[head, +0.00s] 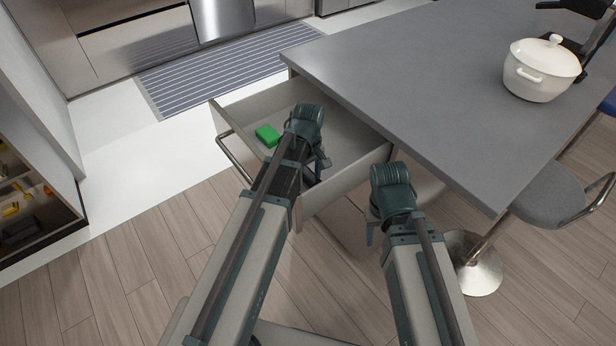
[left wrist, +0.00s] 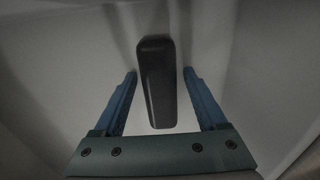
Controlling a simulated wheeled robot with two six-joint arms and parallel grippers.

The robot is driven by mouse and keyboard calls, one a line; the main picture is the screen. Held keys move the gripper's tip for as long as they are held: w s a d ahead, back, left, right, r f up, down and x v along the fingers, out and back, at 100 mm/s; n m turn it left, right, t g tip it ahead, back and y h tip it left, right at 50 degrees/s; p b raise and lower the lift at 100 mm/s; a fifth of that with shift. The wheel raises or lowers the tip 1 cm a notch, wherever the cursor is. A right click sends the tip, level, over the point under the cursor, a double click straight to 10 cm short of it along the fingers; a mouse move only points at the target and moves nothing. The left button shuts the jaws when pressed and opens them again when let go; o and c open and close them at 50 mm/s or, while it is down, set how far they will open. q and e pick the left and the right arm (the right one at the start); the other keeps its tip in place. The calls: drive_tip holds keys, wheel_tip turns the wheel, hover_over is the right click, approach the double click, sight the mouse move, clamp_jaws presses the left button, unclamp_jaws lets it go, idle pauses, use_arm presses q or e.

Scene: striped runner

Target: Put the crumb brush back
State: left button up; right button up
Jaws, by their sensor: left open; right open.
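A dark, long, rounded block, which looks like the crumb brush (left wrist: 158,90), lies on a pale surface in the left wrist view. It is between the two blue fingers of my left gripper (left wrist: 160,76), with a gap on each side. In the head view my left gripper (head: 320,166) reaches down into the open drawer (head: 350,178), and the brush is hidden there behind my arm. My left gripper is open. My right gripper (head: 371,234) is open and empty, outside the drawer by its right front side.
A green sponge (head: 267,135) lies in the drawer, left of my left gripper. The grey counter (head: 420,90) overhangs the drawer and holds a white lidded pot (head: 540,72). A grey stool (head: 555,200) stands at right. A striped runner (head: 225,70) lies beyond the drawer.

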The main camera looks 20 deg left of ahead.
sight(308, 173)
use_arm(q)
drive_tip(key=shift+r, duration=0.1)
wheel_tip(308, 173, up, 12)
drive_tip(key=p, duration=1.2)
drive_tip(key=s+d+m, duration=0.6)
drive_tip(key=s, duration=0.1)
drive_tip(key=shift+y, duration=0.3)
drive_tip(key=s+d+m, duration=0.4)
drive_tip(key=s+m, duration=0.3)
drive_tip(key=m, duration=0.1)
drive_tip(key=shift+d+y, duration=0.15)
drive_tip(key=shift+y, duration=0.15)
drive_tip(key=shift+s+r, duration=0.1)
drive_tip(key=shift+r+p, duration=0.85)
drive_tip(key=shift+p, duration=0.15)
